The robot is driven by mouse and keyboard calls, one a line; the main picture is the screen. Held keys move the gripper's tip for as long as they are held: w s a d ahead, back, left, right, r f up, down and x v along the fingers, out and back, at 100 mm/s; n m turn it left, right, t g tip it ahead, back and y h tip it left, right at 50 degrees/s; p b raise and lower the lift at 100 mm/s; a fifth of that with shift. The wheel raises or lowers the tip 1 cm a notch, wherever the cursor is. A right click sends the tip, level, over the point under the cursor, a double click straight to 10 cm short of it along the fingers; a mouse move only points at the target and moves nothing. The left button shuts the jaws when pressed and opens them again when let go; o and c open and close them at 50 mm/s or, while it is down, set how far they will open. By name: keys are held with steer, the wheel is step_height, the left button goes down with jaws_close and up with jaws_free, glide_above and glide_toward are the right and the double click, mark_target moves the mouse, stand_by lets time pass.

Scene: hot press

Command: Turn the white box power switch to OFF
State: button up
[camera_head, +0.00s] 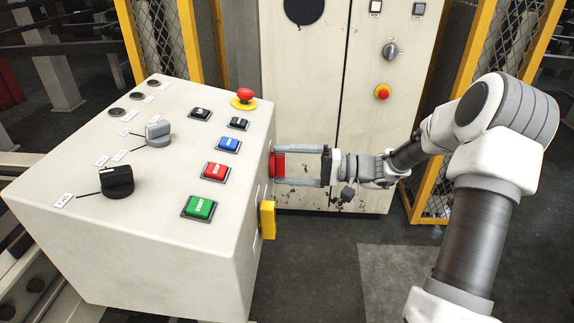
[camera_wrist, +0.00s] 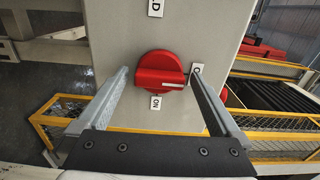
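The white box (camera_head: 150,240) stands at the left in the head view. Its power switch is a round red knob (camera_head: 278,165) on its right side face. In the wrist view the red switch (camera_wrist: 160,70) has a raised grip bar lying level, with a white mark at its right end. That mark points toward a label (camera_wrist: 196,72) partly hidden by a finger. The ON label (camera_wrist: 156,103) is below the knob. My gripper (camera_head: 290,166) is open, its fingers either side of the knob. In the wrist view my gripper (camera_wrist: 159,72) shows gaps at both sides of it.
The box top has black and grey rotary knobs, several push buttons and a red emergency stop (camera_head: 245,95). A yellow part (camera_head: 268,220) sticks out of the box's side below the switch. A white cabinet (camera_head: 310,80) and yellow-framed mesh fencing stand behind. Floor at lower centre is clear.

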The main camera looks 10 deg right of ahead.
steer(key=shift+d, duration=0.1)
steer(key=p+v, duration=0.3)
steer(key=v, duration=1.4)
steer(key=shift+d+p, duration=0.15)
steer(key=shift+p, duration=0.25)
steer(key=shift+r, duration=0.1)
